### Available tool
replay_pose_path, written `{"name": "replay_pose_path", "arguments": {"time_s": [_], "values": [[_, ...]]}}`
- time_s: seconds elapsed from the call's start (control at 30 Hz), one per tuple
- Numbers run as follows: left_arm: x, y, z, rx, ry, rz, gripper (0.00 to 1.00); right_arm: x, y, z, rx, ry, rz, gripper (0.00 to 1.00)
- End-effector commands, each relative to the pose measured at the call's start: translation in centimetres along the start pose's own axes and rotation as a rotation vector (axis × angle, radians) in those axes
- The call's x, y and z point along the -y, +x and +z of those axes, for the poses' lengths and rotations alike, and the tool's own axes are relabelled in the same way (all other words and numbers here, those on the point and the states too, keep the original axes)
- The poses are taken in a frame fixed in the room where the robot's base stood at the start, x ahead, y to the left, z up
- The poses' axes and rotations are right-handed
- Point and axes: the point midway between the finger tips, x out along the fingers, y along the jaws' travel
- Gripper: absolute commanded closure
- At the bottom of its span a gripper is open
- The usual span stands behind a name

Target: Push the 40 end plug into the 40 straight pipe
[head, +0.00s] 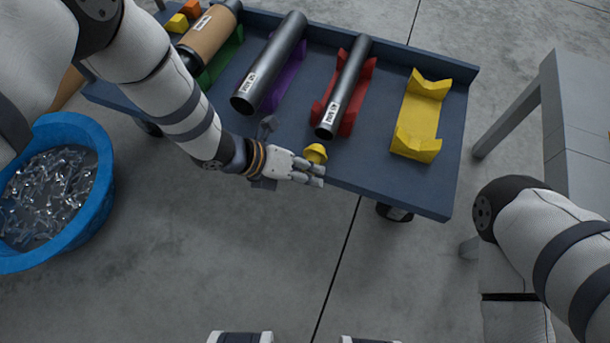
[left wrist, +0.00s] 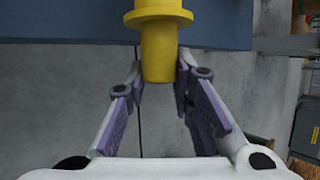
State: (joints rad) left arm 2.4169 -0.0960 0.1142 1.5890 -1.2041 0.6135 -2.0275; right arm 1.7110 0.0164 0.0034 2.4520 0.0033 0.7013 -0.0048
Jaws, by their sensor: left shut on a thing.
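My left gripper (head: 317,174) is shut on the yellow end plug (head: 315,153), just off the table's front edge. In the left wrist view the plug (left wrist: 158,50) sits between the two fingertips (left wrist: 160,80), with its wider flanged part facing away from the gripper. A thin dark pipe (head: 349,80) with a white label lies in a red cradle (head: 318,112); it looks like the 40 straight pipe, though the label is too small to read surely. The plug is apart from the pipe's near end, in front of it. My right gripper is out of view; only the right arm shows.
A thicker dark pipe (head: 280,55) lies in a purple cradle (head: 292,75), and a brown one (head: 208,35) in a green cradle. An empty yellow cradle (head: 420,115) stands right on the blue table (head: 385,185). A blue tub (head: 92,215) of metal parts is at left.

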Motion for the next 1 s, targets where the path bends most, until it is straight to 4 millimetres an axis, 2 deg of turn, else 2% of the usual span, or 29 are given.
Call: {"name": "replay_pose_path", "arguments": {"time_s": [0.07,0.43,0.63,1.0], "values": [[-0.3,0.7,0.6,-0.001,-0.001,-0.001,1.00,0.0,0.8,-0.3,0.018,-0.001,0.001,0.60],[-0.2,1.9,3.7,0.000,0.000,-0.001,1.00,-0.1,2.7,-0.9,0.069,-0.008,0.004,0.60],[-0.1,1.8,4.3,0.001,0.001,0.001,1.00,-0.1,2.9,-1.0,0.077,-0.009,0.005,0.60],[-0.1,1.8,4.3,0.001,0.001,0.001,1.00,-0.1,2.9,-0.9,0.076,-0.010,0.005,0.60]]}}
